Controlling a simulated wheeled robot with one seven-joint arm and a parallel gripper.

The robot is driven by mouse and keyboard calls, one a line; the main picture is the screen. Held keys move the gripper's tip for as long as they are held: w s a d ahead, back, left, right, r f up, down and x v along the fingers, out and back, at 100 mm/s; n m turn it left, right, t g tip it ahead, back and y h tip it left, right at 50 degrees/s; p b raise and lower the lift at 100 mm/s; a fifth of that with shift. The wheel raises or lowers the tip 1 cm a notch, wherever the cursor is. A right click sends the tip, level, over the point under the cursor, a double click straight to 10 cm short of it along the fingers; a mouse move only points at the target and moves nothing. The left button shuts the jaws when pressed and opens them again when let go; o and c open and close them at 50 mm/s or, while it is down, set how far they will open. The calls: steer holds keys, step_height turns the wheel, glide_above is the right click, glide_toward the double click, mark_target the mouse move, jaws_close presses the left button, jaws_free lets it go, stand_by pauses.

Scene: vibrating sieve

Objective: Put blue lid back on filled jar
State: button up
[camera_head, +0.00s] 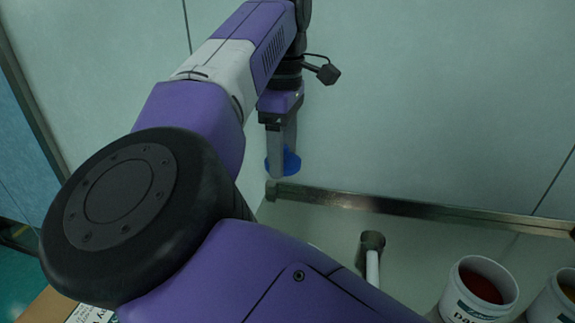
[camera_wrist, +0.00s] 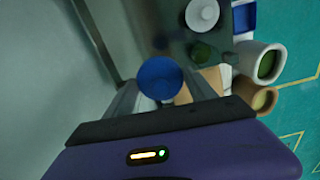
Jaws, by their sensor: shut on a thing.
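My gripper (camera_head: 279,172) is shut on the blue lid (camera_head: 291,161), holding it up in the air in front of the pale wall. In the wrist view the round blue lid (camera_wrist: 160,77) sits between the two fingertips. I cannot tell for certain which container is the filled jar. In the head view a white labelled jar (camera_head: 452,303) with dark red contents stands at the lower right, well apart from my gripper. Part of the scene below is hidden behind my arm.
Another white container (camera_head: 548,311) is cut off at the right edge. A metal rail (camera_head: 400,207) runs along the wall's foot.

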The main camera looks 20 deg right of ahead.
steer(key=s+a+f+p, duration=0.3)
steer(key=s+a+p, duration=0.4)
steer(key=a+p, duration=0.3)
step_height(320, 180, down, 8)
steer(key=m+b, duration=0.1)
steer(key=b, duration=0.3)
steer(key=shift+s+d+m, duration=0.2)
steer(key=shift+d+m, duration=0.1)
steer(key=shift+d, duration=0.05)
steer(key=shift+b, duration=1)
stand_by(1.0)
steer(key=shift+f+b, duration=0.2)
steer(key=shift+b, duration=0.6)
stand_by(0.9)
stand_by(0.5)
